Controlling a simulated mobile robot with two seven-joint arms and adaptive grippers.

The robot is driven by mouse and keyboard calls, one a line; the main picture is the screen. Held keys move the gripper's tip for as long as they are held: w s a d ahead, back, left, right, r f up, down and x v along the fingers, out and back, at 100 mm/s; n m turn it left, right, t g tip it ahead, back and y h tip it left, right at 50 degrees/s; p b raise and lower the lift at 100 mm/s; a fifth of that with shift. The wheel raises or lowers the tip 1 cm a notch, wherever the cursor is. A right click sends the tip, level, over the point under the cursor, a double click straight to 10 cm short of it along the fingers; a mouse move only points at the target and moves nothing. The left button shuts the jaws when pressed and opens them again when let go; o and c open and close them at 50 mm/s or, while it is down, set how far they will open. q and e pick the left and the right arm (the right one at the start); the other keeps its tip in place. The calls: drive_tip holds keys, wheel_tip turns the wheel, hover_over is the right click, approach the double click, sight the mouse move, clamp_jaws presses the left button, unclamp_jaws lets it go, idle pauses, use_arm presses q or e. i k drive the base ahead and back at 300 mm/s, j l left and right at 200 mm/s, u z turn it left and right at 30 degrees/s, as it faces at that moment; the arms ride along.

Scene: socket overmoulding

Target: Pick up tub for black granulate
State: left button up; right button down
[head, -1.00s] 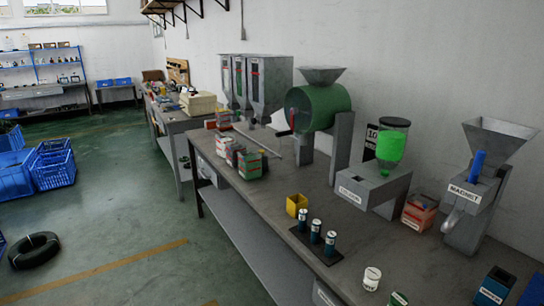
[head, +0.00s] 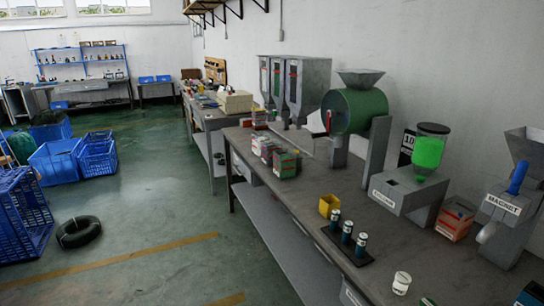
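Several small tubs with red and pale sides stand in a cluster (head: 286,164) on the long grey workbench (head: 300,196), below the hoppers. Their labels are too small to read, so I cannot tell which tub is for black granulate. A small open yellow tub (head: 329,205) stands nearer, close to the bench's front edge. Another red and white tub (head: 455,222) stands at the right, between the dosing machine and the magnet machine. Neither of my grippers is in view.
Three grey hoppers (head: 293,88), a green drum mixer (head: 354,110), a machine with a green container (head: 428,152) and a magnet machine (head: 510,205) line the wall side. Bottles (head: 347,232) stand on a black mat. A tyre (head: 78,232) and blue crates (head: 97,157) are on the floor.

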sight(271, 152)
drive_tip(key=l+z, duration=0.15)
drive_tip(key=z, duration=0.75)
drive_tip(key=j+z, duration=0.15)
drive_tip(key=z, duration=0.9)
drive_tip(key=l+u, duration=0.1)
drive_tip(key=u, duration=0.6)
drive_tip(key=l+u, duration=0.15)
drive_tip(key=u, duration=0.15)
drive_tip(key=j+u, duration=0.1)
drive_tip(key=u, duration=0.35)
drive_tip(key=j+u, duration=0.1)
drive_tip(key=u, duration=0.4)
drive_tip(key=i+j, duration=0.4)
drive_tip(key=i, duration=0.15)
drive_tip(key=i+j, duration=0.4)
drive_tip(key=i, duration=0.15)
